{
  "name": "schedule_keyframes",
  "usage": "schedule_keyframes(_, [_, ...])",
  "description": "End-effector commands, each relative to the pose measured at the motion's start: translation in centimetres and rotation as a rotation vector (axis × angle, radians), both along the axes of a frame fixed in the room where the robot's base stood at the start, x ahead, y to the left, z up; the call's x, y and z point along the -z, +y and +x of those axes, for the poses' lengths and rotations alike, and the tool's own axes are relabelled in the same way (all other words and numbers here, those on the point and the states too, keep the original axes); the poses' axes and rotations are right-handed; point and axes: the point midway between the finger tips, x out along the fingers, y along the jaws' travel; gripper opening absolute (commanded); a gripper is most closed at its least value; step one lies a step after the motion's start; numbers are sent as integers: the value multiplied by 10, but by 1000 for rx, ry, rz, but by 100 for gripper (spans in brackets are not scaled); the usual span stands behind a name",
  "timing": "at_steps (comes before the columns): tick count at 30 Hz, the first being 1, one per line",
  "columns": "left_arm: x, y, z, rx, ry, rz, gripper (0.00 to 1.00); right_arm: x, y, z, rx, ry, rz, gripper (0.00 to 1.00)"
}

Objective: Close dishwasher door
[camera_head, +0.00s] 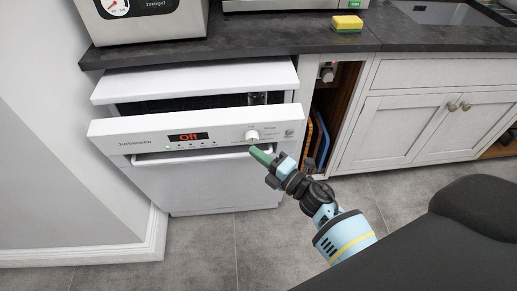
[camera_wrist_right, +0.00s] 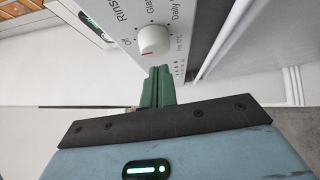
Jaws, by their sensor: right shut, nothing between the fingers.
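The white dishwasher (camera_head: 215,188) stands under the dark counter. Its door (camera_head: 205,128) is tilted slightly open at the top, with a dark gap behind its upper edge. The front panel carries a display reading "Off" and a round knob (camera_head: 252,136); the knob also shows close up in the right wrist view (camera_wrist_right: 153,40). My right gripper (camera_head: 262,156) is shut and empty, its green fingertips at the right part of the door just below the knob. In the right wrist view the fingertips (camera_wrist_right: 158,85) are together at the panel's edge; I cannot tell whether they touch it. My left gripper is not in view.
The dark counter (camera_head: 240,42) holds an appliance with a dial (camera_head: 150,18) and a yellow-green sponge (camera_head: 347,23). An open slot with trays (camera_head: 319,140) and white cabinets (camera_head: 405,125) are to the right. A wall is at left; grey floor lies in front.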

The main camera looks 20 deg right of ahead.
Motion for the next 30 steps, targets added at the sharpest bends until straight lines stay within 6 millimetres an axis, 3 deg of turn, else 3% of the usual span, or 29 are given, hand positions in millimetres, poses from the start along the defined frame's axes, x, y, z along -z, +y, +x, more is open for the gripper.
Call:
schedule_keyframes(5, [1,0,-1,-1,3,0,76,-2,-5,11,0,0,0,0])
schedule_keyframes(19, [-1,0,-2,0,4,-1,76,-4,-6,17,-1,5,2,0])
schedule_keyframes(30, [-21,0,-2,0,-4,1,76,-21,-25,80,-2,100,33,0])
